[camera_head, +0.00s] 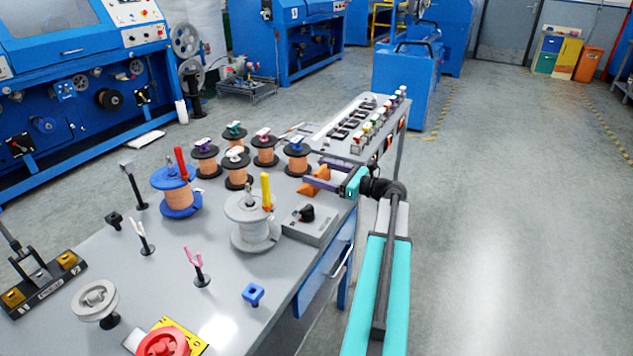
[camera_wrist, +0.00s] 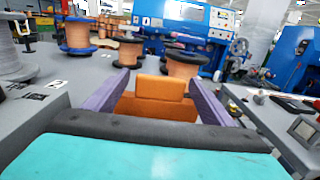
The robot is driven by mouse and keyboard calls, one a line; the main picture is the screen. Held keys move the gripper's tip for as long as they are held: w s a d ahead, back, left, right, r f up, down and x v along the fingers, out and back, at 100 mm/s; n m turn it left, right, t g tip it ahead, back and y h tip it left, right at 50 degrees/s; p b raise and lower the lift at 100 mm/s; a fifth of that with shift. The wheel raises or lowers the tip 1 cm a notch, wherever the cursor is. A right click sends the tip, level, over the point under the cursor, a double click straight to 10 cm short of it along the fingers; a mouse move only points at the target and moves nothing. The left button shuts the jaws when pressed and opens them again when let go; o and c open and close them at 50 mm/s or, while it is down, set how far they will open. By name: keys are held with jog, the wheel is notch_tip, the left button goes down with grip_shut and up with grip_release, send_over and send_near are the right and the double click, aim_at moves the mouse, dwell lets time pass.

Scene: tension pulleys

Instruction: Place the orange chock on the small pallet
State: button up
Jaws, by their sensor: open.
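The orange chock (camera_head: 306,189) is on the grey workbench near its right edge, partly hidden by my gripper (camera_head: 314,173). In the wrist view, the chock (camera_wrist: 160,104) shows a wide lower part with a raised block behind. My gripper (camera_wrist: 158,80) is open, with one purple finger on each side of the chock. I cannot tell whether either finger touches it. I cannot make out a small pallet with certainty in either view.
Several copper wire spools (camera_head: 236,168) stand left of my gripper. A grey spool (camera_head: 252,222) and a grey box with a black knob (camera_head: 311,222) are nearer. A panel with coloured knobs (camera_head: 358,128) lies behind. The floor right of the bench is clear.

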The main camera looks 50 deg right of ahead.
dwell(0.4)
jog(key=c, duration=1.4)
jog(key=shift+c, duration=0.2)
jog(key=shift+r, duration=0.1)
notch_tip(320, 180, up, 18)
